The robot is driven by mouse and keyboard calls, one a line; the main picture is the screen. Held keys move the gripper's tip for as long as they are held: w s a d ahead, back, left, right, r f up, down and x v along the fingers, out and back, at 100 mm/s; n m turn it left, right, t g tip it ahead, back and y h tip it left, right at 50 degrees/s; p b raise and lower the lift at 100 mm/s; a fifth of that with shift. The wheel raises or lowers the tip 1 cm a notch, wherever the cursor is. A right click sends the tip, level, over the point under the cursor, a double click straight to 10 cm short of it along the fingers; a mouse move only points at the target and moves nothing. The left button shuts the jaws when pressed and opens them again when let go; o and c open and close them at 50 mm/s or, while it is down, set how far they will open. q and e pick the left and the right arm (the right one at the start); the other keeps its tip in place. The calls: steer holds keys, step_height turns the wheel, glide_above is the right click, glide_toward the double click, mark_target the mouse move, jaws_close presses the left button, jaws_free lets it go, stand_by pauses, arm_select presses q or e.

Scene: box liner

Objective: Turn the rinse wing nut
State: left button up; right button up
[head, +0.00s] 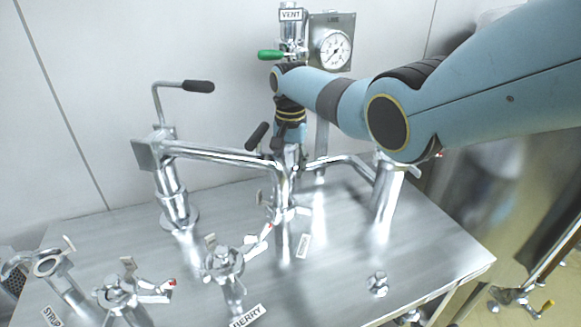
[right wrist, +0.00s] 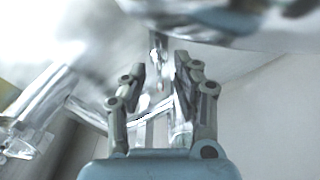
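My right gripper (head: 291,165) points down over the central clamped pipe joint, just above the rear clamp (head: 287,213). A small label (head: 304,245), too small to read surely, stands beside that clamp's post, which may be the rinse one. The wing nut there is small and partly hidden. In the right wrist view, my right gripper (right wrist: 158,88) has its two fingers apart, with shiny metal beyond and between them; contact cannot be told. My left gripper is not in view.
Similar clamps stand at the front, near the BERRY label (head: 248,316) and the SYRUP label (head: 52,316). A bent chrome pipe (head: 215,152), a green-handled VENT valve (head: 271,55) and a gauge (head: 335,50) surround my right arm. The steel tabletop (head: 420,255) is mostly clear at right.

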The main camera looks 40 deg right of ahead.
mark_target(291, 170)
step_height(291, 170, up, 12)
stand_by(0.6)
steer(key=shift+s+f, duration=0.1)
steer(key=shift+s, duration=0.05)
stand_by(0.4)
